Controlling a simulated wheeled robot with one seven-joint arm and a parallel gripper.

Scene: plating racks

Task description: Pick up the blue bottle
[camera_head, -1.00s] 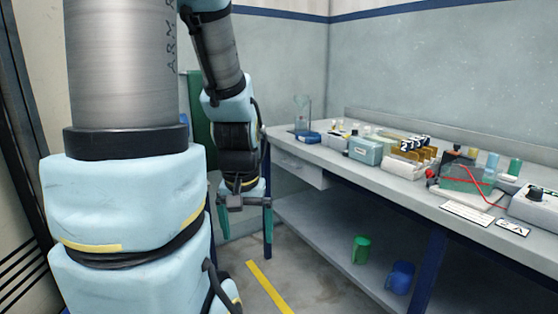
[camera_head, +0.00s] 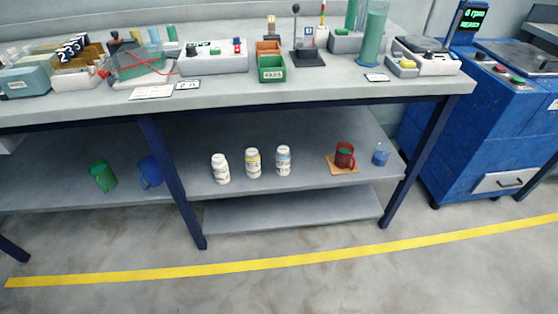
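A small blue translucent container (camera_head: 380,155), which may be the blue bottle, stands at the right end of the lower shelf (camera_head: 310,185), near a table leg. Three white bottles stand in a row further left on this shelf. The right one of these bottles (camera_head: 283,161) has a bluish label, the middle one (camera_head: 253,163) a yellowish label, and the left one (camera_head: 221,169) a pale label. My gripper is out of view.
A red mug (camera_head: 344,156) sits on a tan mat (camera_head: 333,169) just left of the blue container. A green mug (camera_head: 103,176) is at the far left. Dark blue legs (camera_head: 172,185) and the bench top (camera_head: 330,88) frame the shelf. The floor in front is clear.

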